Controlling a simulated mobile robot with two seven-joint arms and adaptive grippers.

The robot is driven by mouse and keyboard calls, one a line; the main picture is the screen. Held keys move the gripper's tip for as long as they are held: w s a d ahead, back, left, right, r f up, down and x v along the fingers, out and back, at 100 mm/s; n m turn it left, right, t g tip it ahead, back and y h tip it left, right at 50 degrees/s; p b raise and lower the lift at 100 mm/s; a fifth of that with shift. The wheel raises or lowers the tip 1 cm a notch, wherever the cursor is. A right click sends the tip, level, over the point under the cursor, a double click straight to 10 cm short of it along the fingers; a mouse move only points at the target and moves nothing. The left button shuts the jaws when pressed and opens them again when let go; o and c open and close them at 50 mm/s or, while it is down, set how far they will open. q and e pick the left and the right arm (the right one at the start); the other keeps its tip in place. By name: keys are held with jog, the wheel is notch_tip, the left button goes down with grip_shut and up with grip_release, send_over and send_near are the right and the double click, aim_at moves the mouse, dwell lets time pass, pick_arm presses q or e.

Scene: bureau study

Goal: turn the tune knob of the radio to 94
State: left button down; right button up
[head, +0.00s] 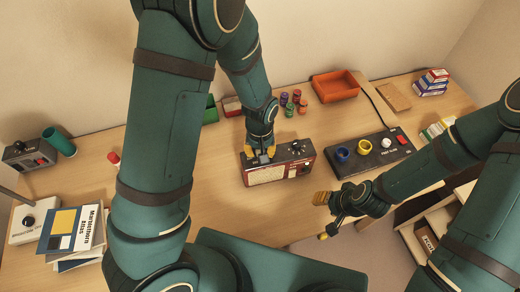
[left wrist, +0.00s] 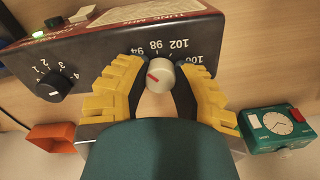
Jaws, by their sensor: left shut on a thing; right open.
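The radio (head: 300,168) stands on the desk with a pale front panel and dark top. Its tune knob (left wrist: 160,84) is pale grey with a red mark, between the yellow finger pads of my left gripper (left wrist: 158,92), which is shut on it. The mark points left and slightly up in the left wrist view. The scale shows 94, 98, 102 and 106 upside down; 94 is at the upper left of the knob. The exact reading is unclear. In the head view my left gripper (head: 262,155) is at the radio's top. My right gripper (head: 325,215) is open and empty at the desk's front edge.
A black knob (left wrist: 53,87) numbered 1 to 4 and a lit green lamp (left wrist: 39,34) share the radio's panel. A black panel (head: 372,157) with coloured rings stands to the right. An orange tray (head: 335,86) and small cylinders (head: 290,108) are behind. Books (head: 75,228) lie at left.

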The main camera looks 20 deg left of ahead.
dwell(0.4)
pick_arm(q)
jog(key=c, duration=0.7)
grip_release()
notch_tip(320, 180, up, 12)
dwell(0.3)
